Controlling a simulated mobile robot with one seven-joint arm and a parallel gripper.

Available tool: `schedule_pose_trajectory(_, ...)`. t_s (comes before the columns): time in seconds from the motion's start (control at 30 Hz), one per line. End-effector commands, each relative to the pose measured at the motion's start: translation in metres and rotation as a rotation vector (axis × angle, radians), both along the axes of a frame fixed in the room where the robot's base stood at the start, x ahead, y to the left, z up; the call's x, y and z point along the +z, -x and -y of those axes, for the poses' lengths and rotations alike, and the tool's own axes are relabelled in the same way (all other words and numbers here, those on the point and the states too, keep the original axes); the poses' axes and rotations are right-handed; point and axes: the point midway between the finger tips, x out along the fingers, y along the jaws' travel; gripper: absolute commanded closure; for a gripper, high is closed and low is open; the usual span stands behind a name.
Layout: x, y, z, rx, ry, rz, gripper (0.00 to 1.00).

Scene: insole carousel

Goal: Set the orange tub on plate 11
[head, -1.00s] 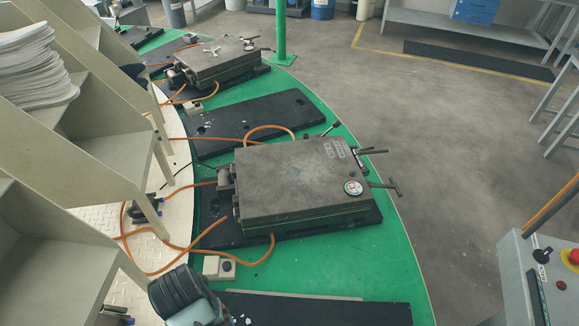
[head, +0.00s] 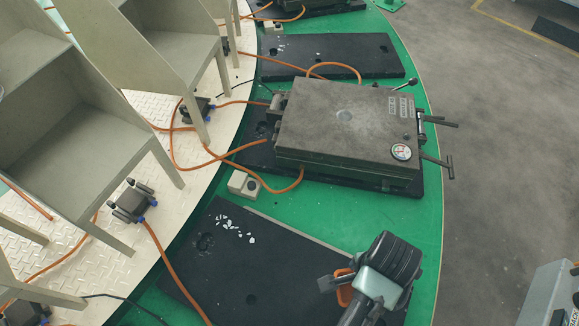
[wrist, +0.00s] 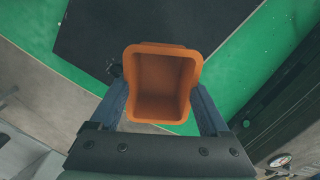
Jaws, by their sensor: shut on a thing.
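The orange tub (wrist: 162,88) is held in my gripper (wrist: 162,100); the two fingers press its opposite sides in the wrist view. I look into its open mouth and it appears empty. In the head view only a small part of the tub (head: 344,293) shows beside my gripper (head: 342,286), mostly hidden by the wrist. My gripper holds the tub over the right part of the near black plate (head: 235,265), which also shows in the wrist view (wrist: 110,28). White flecks and a dark hole mark this plate. No plate number is readable, so I cannot tell which is plate 11.
A grey metal mould box (head: 345,125) with handles and a gauge stands on the plate behind. Another bare black plate (head: 330,55) lies farther back. Beige racks (head: 90,130) and orange hoses (head: 165,255) are at left. A grey control box (head: 553,290) stands at lower right.

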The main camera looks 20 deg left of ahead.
Motion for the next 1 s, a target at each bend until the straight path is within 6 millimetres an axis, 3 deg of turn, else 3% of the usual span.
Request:
schedule_pose_trajectory(0.1,-0.016,0.024,0.019,-0.268,0.003,-0.004,0.75)
schedule_pose_trajectory(0.3,-0.022,0.046,0.036,-0.525,0.011,-0.004,0.75)
schedule_pose_trajectory(0.6,-0.025,0.048,0.038,-0.564,0.012,-0.005,0.75)
schedule_pose_trajectory(0.83,-0.064,0.049,0.038,-0.562,0.012,-0.009,0.75)
schedule_pose_trajectory(1.0,-0.082,0.048,0.038,-0.561,0.012,-0.006,0.75)
